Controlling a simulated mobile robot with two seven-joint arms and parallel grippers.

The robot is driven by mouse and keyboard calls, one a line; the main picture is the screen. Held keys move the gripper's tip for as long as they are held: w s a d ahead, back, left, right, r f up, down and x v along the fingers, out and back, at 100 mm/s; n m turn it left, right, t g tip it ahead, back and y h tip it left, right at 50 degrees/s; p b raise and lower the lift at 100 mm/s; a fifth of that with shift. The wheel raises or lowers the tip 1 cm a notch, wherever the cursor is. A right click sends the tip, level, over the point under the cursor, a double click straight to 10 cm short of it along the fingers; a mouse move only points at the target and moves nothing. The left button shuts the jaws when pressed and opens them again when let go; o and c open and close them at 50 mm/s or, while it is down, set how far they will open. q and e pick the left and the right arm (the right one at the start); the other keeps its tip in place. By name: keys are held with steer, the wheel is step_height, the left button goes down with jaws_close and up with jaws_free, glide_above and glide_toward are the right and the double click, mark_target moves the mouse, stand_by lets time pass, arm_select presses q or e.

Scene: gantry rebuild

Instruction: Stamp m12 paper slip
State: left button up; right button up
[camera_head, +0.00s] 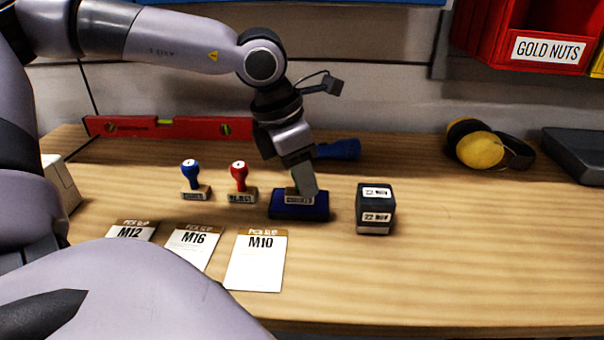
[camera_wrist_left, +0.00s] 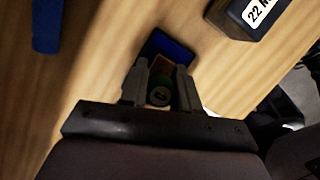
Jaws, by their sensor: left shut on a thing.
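My left gripper (camera_head: 304,182) is shut on a stamp (camera_head: 298,200) with a wooden, labelled base. The stamp stands upright at the blue ink pad (camera_head: 315,213); whether it presses on the pad is hard to tell. In the left wrist view, the stamp's dark green round handle (camera_wrist_left: 159,97) sits between the fingers of my left gripper (camera_wrist_left: 160,78), with the pad (camera_wrist_left: 176,50) beyond. The M12 paper slip (camera_head: 131,231) lies at the left, its lower part hidden by my arm. My right gripper is not in view.
The M16 slip (camera_head: 194,241) and M10 slip (camera_head: 257,259) lie beside it. A blue-handled stamp (camera_head: 191,179) and red-handled stamp (camera_head: 240,181) stand left of the pad; a dark date block (camera_head: 375,209) stands right. A red level (camera_head: 150,127) lies behind.

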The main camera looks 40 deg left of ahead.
arm_select(q)
steer(key=shift+s+f, duration=0.15)
stand_by(0.4)
steer(key=shift+r+p, duration=2.05)
steer(key=shift+r, duration=1.6)
